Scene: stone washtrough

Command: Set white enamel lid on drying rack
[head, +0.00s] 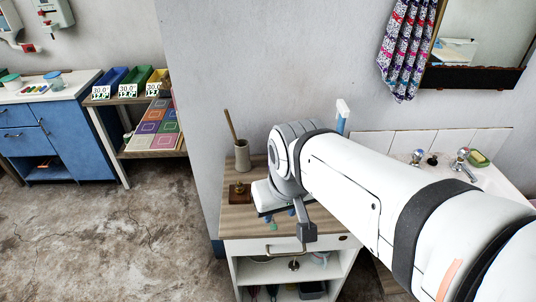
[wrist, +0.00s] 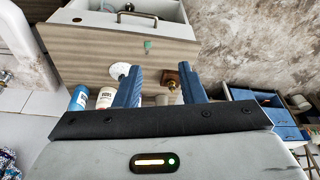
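My gripper (wrist: 160,70) is open in the wrist view, its two blue fingers apart with nothing between them, above a wooden countertop (wrist: 95,55). A small white round thing (wrist: 119,70) lies on the countertop beside the left finger, partly hidden by it; it may be the white enamel lid, but I cannot tell for sure. In the head view my arm covers most of the gripper and part of the countertop (head: 238,222); only bits of blue finger show. I cannot make out a drying rack in either view.
A brass piece on a wooden block (head: 239,190) and a utensil crock (head: 242,157) stand on the countertop's left side. Bottles (wrist: 79,98) stand near the wall. A sink with taps (head: 462,160) is right. Open shelves (head: 270,272) hold items below. The floor at left is clear.

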